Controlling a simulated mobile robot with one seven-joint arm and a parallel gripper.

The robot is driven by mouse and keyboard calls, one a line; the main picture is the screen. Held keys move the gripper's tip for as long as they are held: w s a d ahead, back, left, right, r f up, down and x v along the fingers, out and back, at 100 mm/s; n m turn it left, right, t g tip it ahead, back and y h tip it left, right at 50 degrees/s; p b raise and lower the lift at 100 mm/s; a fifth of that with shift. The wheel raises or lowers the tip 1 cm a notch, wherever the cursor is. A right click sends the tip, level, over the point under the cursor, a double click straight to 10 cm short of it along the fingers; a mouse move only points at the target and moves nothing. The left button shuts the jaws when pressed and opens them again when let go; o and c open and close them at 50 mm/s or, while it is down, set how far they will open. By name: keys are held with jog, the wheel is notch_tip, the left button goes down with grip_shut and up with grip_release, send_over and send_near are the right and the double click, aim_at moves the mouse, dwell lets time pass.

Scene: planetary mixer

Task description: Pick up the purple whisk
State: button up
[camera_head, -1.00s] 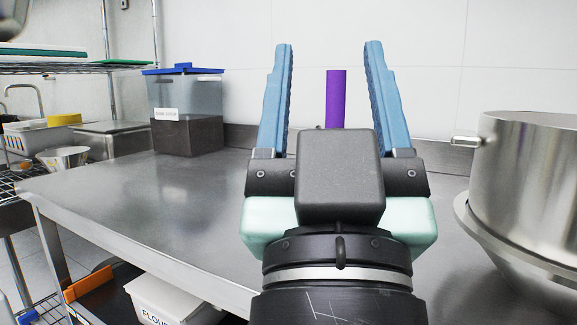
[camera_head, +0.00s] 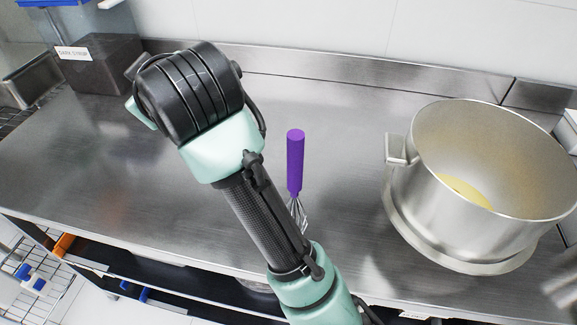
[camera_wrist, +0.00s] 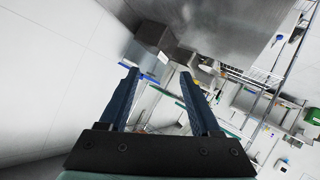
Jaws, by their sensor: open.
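My forearm hides part of the loops from the left. My arm reaches up and to the left of the whisk, and my gripper is not visible in the head view. In the wrist view my gripper (camera_wrist: 158,88) is open and empty, with its two blue fingers apart. The whisk does not show in the wrist view.
A large steel mixing bowl (camera_head: 410,205) with yellowish content stands right of the whisk. A dark syrup container (camera_head: 98,68) stands at the back left. The steel counter (camera_head: 90,150) is clear on the left. A wall runs behind.

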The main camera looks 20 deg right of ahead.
jog(key=s+d+r+g+h+p, duration=0.2)
jog(key=s+d+g+p, duration=0.35)
jog(key=p, duration=0.75)
jog(key=r+n+g+h+p, duration=0.1)
jog(key=r+g+p, duration=0.1)
jog(key=g+p, duration=0.65)
send_over(295, 167)
jog(key=w+d+p, duration=0.1)
jog(key=w, duration=0.1)
jog(key=shift+s+t, duration=0.15)
jog(key=shift+t, duration=0.75)
jog(key=shift+s+d+f, duration=0.1)
jog(key=shift+s+f, duration=0.1)
jog(key=shift+f, duration=0.15)
notch_tip(295, 167, down, 8)
jog(key=b, duration=0.3)
jog(key=shift+r, duration=0.2)
jog(key=f+b, duration=0.2)
jog(key=f, duration=0.1)
jog(key=shift+s+a, duration=0.1)
jog(key=shift+a, duration=0.3)
jog(key=shift+f, duration=1.05)
grip_shut()
